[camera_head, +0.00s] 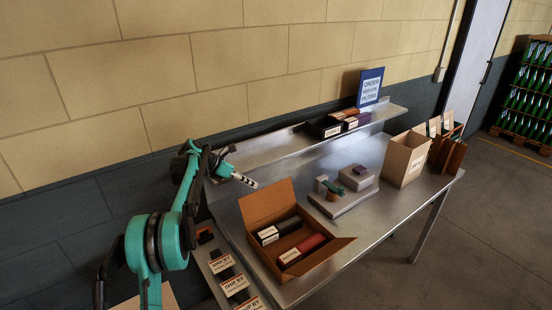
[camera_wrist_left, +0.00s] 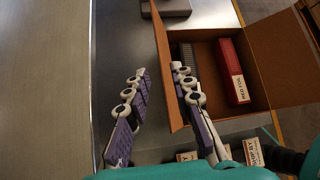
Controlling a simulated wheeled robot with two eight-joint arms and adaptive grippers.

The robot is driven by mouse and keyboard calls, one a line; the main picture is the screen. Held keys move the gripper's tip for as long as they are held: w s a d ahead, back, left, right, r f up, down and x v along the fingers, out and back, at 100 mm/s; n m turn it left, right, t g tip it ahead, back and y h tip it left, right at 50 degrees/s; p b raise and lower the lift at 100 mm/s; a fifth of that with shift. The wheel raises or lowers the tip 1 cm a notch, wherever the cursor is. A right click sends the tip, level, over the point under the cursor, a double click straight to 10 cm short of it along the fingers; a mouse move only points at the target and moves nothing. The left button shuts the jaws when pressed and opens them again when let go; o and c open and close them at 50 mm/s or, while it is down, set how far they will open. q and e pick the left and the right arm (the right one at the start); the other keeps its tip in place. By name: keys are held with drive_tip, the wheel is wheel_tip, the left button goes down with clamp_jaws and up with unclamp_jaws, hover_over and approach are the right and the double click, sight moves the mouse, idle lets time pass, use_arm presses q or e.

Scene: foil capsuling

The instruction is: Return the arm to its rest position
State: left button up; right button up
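My left arm comes in from the left in the head view. Its gripper (camera_head: 246,177) is above the left end of the steel table, behind and left of the open cardboard box (camera_head: 258,203). My right gripper is in neither view.
The open box holds a dark package (camera_head: 285,227) and a red one (camera_head: 308,245). A small fixture (camera_head: 345,203) and a tall carton (camera_head: 403,158) stand further right. A raised shelf (camera_head: 285,148) runs behind. Labelled holders (camera_head: 236,285) line the near left edge.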

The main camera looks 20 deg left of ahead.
use_arm(q)
drive_tip(key=s+d+r+m+y+b, duration=0.1)
drive_tip(key=s+d+r+m+y, duration=0.15)
drive_tip(key=s+d+m, duration=0.6)
drive_tip(key=s+d+r+m+y+b, duration=0.1)
drive_tip(key=s+d+r+m+y, duration=0.15)
drive_tip(key=s+d+m, duration=0.65)
drive_tip(key=s+f+m+y+b, duration=0.1)
drive_tip(key=s+f+m, duration=0.4)
drive_tip(key=s, duration=0.6)
drive_tip(key=s+f+m+t+y, duration=0.1)
drive_tip(key=s+f+m, duration=0.3)
drive_tip(key=s+m, duration=0.3)
drive_tip(key=shift+s+a+f+b, duration=0.2)
drive_tip(key=shift+s+f+b, duration=0.2)
drive_tip(key=shift+s, duration=2.05)
